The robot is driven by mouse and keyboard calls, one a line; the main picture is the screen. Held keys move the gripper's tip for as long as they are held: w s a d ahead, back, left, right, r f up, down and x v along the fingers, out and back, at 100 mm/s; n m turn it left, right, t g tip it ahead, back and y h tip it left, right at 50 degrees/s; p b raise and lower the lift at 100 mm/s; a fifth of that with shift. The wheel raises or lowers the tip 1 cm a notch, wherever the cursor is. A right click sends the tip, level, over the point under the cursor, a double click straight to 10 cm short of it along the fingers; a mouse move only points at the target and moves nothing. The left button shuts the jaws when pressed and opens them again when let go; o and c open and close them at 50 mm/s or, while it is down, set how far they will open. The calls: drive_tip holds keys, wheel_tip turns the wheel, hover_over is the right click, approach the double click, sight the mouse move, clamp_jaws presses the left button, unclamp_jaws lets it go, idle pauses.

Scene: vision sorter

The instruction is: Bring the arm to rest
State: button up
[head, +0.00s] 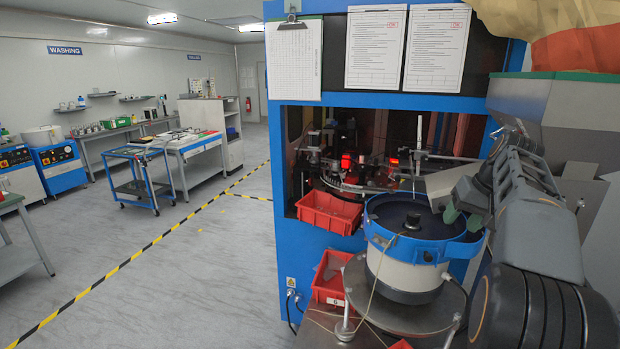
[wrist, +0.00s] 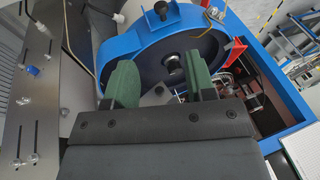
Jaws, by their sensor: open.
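My gripper (head: 462,217) is at the right of the head view, beside the rim of a blue and white feeder bowl (head: 412,262). Its green fingers also show in the wrist view (wrist: 160,84), spread apart with a gap between them. I see nothing held in the gap. The blue bowl (wrist: 150,42) lies just beyond the fingertips in the wrist view. Whether a finger touches the bowl rim, I cannot tell.
A blue machine cabinet (head: 375,104) with a lit opening stands behind the bowl. A red bin (head: 329,212) hangs at its opening, and another red bin (head: 331,277) sits lower. Open floor (head: 190,285) with a striped line lies to the left.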

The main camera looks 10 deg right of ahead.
wheel_tip(320, 180, down, 5)
drive_tip(key=d+m, duration=0.1)
drive_tip(key=m, duration=0.1)
drive_tip(key=s+a+f+n, duration=0.2)
drive_tip(key=s+a, duration=0.3)
drive_tip(key=a, duration=0.4)
drive_tip(key=s+a+f+n+h, duration=0.1)
drive_tip(key=s+a+f+n, duration=0.1)
drive_tip(key=s+a+f, duration=0.3)
drive_tip(key=s+a+f+n+t+b, duration=0.1)
drive_tip(key=s+a+f, duration=0.3)
drive_tip(key=a, duration=0.9)
drive_tip(key=shift+s+n+h, duration=0.4)
drive_tip(key=shift+s+n, duration=0.05)
drive_tip(key=shift+n, duration=0.05)
drive_tip(key=shift+f, duration=0.1)
